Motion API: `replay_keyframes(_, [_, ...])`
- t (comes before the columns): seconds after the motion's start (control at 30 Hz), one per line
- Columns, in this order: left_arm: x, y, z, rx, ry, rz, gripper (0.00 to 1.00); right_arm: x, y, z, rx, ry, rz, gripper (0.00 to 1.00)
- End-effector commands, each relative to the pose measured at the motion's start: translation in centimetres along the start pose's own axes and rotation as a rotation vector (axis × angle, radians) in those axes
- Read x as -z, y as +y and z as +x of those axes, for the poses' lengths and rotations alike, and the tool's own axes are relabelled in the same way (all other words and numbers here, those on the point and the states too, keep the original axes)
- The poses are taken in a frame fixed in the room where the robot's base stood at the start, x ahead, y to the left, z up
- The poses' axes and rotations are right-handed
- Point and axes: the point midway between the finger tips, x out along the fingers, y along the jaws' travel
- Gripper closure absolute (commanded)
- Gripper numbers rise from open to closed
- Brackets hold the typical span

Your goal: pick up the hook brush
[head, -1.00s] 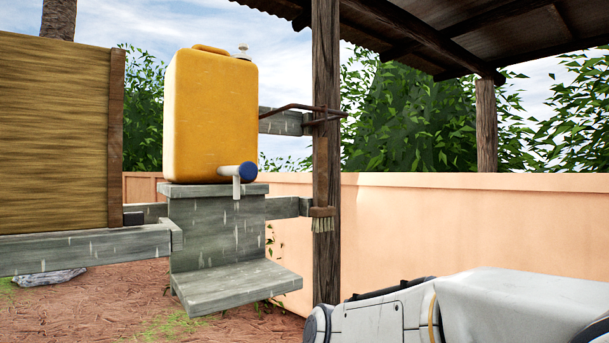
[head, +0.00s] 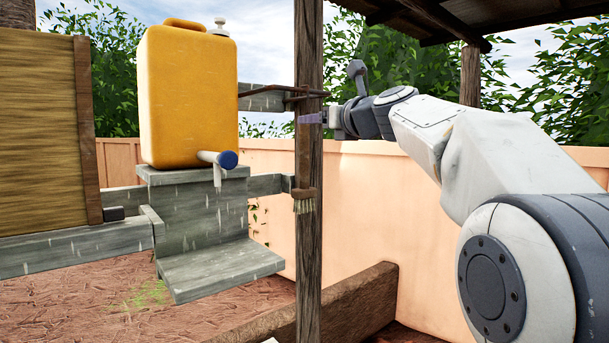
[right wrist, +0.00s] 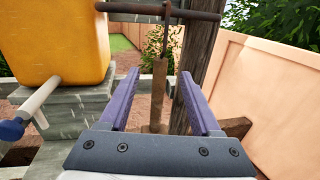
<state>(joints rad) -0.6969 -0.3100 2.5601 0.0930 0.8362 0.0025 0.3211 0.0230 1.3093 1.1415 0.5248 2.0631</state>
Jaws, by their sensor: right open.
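The hook brush (head: 304,200) hangs at the wooden post, with a wooden handle and pale bristles at its lower end. In the right wrist view its handle (right wrist: 159,92) hangs by a hook from a dark metal rod (right wrist: 160,11). My right gripper (head: 312,118) is at the upper handle in the head view, just below the rod. In the right wrist view the open purple fingers (right wrist: 160,75) stand on either side of the handle, with gaps visible. The bristles are hidden there. My left gripper is not in view.
The wooden post (head: 311,255) stands close beside the brush. A yellow water container (head: 187,98) with a blue-ended tap (head: 227,160) sits on a grey stand (head: 205,215) to the left. A pink wall (head: 368,212) runs behind. A low wooden beam (head: 355,305) lies near the post's foot.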

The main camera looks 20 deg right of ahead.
Motion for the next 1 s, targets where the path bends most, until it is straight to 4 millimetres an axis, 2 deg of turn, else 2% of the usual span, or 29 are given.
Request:
replay_keyframes(0.1, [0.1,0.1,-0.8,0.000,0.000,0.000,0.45,-0.2,0.1,1.6,-0.002,0.001,-0.001,0.35])
replay_keyframes(0.27, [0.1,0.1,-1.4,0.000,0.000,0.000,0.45,-0.2,0.0,2.7,-0.002,0.002,-0.002,0.35])
replay_keyframes(0.53, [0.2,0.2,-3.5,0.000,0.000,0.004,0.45,-0.5,-0.2,6.6,-0.001,0.003,-0.003,0.35])
replay_keyframes(0.67, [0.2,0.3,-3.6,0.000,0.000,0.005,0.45,-0.3,-0.1,7.3,0.000,0.002,-0.004,0.35])
replay_keyframes(0.87, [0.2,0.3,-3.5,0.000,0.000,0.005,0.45,-0.2,-0.1,7.3,0.000,0.002,-0.005,0.35])
replay_keyframes(1.0, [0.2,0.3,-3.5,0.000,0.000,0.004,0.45,-0.2,-0.2,7.3,0.000,0.002,-0.005,0.89])
